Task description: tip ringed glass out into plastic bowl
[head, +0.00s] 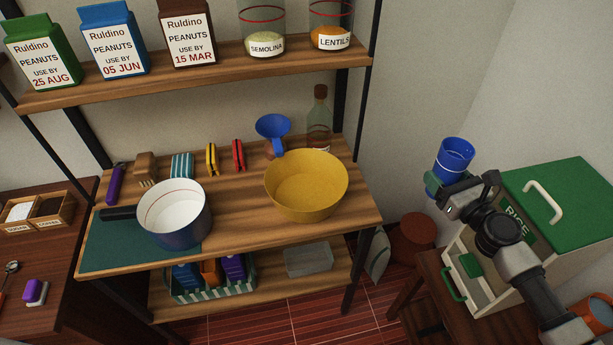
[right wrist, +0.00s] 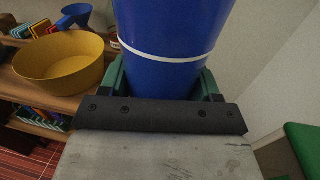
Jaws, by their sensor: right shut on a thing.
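The ringed glass (head: 455,157) is a blue tumbler, held up at the right of the head view, roughly upright with its mouth upward. In the right wrist view the glass (right wrist: 168,35) shows a white ring around it. My right gripper (head: 445,183) is shut on the glass, with green fingers on either side of it. I cannot make out what is inside. The plastic bowl (head: 306,190) is yellow and wide and stands on the wooden shelf left of the glass, well apart from it. It also shows in the right wrist view (right wrist: 60,70). My left gripper is not in view.
A white-lined pot (head: 172,218) stands left of the bowl. A blue funnel (head: 273,127) and a glass bottle (head: 319,125) stand behind the bowl. A green-lidded rice bin (head: 563,190) is beneath my right arm. The air between glass and bowl is clear.

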